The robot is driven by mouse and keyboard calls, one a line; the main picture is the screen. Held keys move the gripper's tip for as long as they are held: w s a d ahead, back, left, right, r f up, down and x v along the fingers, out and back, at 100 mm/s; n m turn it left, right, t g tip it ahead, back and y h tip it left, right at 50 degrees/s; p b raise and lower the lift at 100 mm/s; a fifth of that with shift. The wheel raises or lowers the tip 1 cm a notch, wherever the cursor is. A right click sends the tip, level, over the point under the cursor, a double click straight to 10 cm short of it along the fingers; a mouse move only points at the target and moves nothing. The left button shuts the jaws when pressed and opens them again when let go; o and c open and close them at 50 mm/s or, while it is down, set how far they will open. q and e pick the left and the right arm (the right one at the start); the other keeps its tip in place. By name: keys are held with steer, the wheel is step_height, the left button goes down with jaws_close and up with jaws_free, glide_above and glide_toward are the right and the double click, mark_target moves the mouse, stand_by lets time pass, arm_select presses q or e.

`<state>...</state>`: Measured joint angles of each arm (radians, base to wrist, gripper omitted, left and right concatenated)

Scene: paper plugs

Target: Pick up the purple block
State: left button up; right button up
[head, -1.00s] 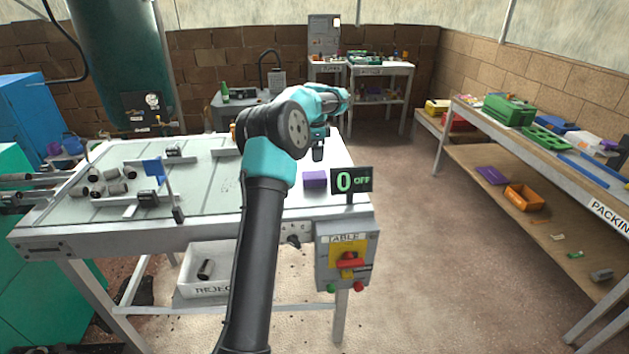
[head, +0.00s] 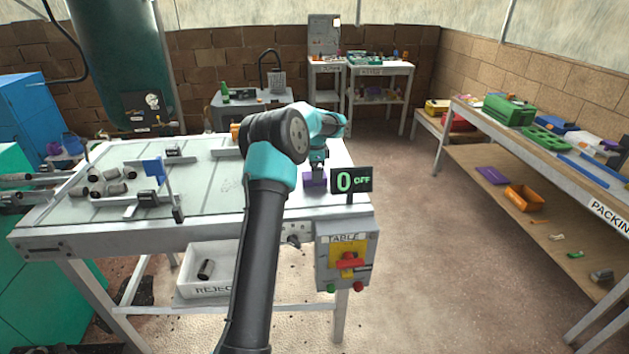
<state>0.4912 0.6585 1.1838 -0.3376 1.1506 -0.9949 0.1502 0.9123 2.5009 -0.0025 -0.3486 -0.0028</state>
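The purple block (head: 309,181) lies on the right part of the white table, just left of the "0 OFF" sign. My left gripper (head: 318,172) points down at the block, and its fingertips overlap the block's upper part in the head view. The fingers are small and dark, so I cannot tell whether they are open, shut, or touching the block. My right gripper is not in view.
Several grey cylinders (head: 110,182) and a blue flag-like piece (head: 154,168) are on the table's left part. A packing bench (head: 575,175) stands at the right, across open floor.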

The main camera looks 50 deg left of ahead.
arm_select(q)
steer(key=shift+f, duration=1.85)
steer(key=shift+c, duration=0.4)
steer(key=c, duration=0.9)
